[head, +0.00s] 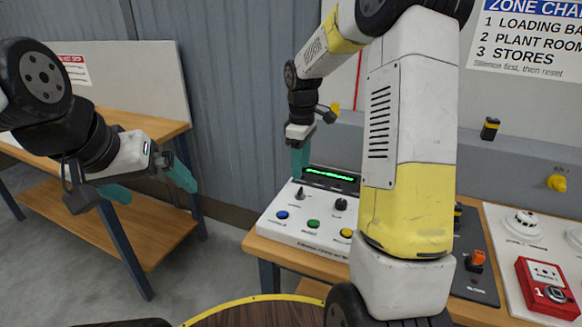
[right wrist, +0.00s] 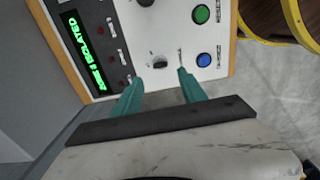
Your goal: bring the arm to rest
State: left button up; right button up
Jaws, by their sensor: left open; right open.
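My right arm reaches up and over to the white control panel (head: 268,229) on the wooden bench. My right gripper (head: 300,160) has teal fingers and is above the panel's left end, in front of its lit green display (head: 331,174). In the right wrist view the right gripper (right wrist: 160,88) is open and empty. A black knob (right wrist: 158,62) and a small toggle lever (right wrist: 181,58) show just beyond its fingertips; I cannot tell whether it touches the lever. My left gripper (head: 152,186) is open and empty at left, clear of the bench.
The panel has blue (head: 282,215), green (head: 313,224) and yellow (head: 346,233) buttons. A red call point (head: 547,288) and a white detector (head: 524,222) are at right. A side table (head: 150,125) stands at left. A yellow-edged round top (head: 262,312) is in front.

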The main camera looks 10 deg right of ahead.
jog(key=shift+r, duration=0.2)
jog(key=s+a+r+m+t+y, duration=0.1)
jog(key=s+r+m+t, duration=0.2)
jog(key=s, duration=0.9)
jog(key=s+a+r+m+t+y, duration=0.1)
jog(key=s+r+m+t, duration=0.2)
jog(key=s+r+m, duration=0.4)
jog(key=s+r, duration=0.2)
jog(key=s, duration=0.3)
jog(key=shift+s+a+r+m, duration=0.15)
jog(key=shift+r+m, duration=0.15)
jog(key=shift+m, duration=0.1)
